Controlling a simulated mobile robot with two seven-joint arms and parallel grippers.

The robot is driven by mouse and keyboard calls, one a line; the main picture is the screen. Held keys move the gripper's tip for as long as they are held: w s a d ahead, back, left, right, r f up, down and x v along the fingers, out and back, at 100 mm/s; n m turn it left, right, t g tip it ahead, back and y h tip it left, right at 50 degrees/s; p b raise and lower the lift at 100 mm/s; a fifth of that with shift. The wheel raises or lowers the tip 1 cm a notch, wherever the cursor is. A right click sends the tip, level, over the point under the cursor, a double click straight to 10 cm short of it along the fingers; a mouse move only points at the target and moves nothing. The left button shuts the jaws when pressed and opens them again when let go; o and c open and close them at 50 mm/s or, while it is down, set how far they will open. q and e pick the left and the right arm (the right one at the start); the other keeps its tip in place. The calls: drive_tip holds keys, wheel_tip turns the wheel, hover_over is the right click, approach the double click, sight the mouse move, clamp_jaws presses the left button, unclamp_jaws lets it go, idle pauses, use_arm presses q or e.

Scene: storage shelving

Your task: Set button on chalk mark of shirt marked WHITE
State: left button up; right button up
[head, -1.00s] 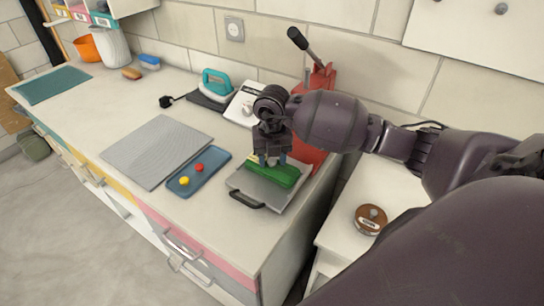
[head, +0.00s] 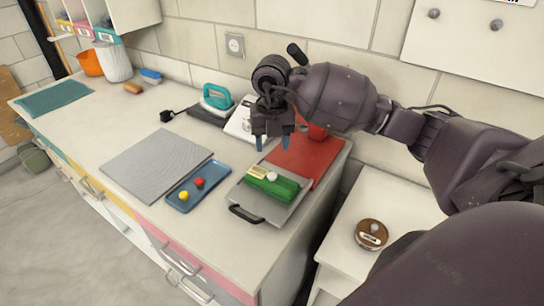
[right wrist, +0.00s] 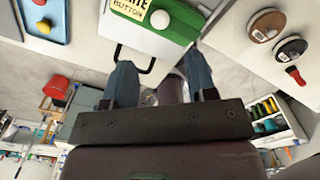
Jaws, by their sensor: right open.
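A folded green shirt (head: 284,190) lies on a grey tray with a black handle (head: 241,202). The cream label (head: 258,172) on it reads "...ITE BUTTON" in the right wrist view (right wrist: 129,9). A white button (head: 272,177) rests on the shirt's top, beside the label; it also shows in the right wrist view (right wrist: 160,19). Any chalk mark is hidden or too small to see. My right gripper (head: 273,143) is open and empty, above and behind the shirt, clear of the button. My left gripper is not in view.
A blue tray (head: 182,203) with a red and a yellow button lies left of the shirt, beside a grey ribbed board (head: 150,162). A red press (head: 305,160) stands behind the shirt. An iron (head: 217,97) is further back.

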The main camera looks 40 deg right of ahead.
drive_tip(key=shift+r, duration=1.1)
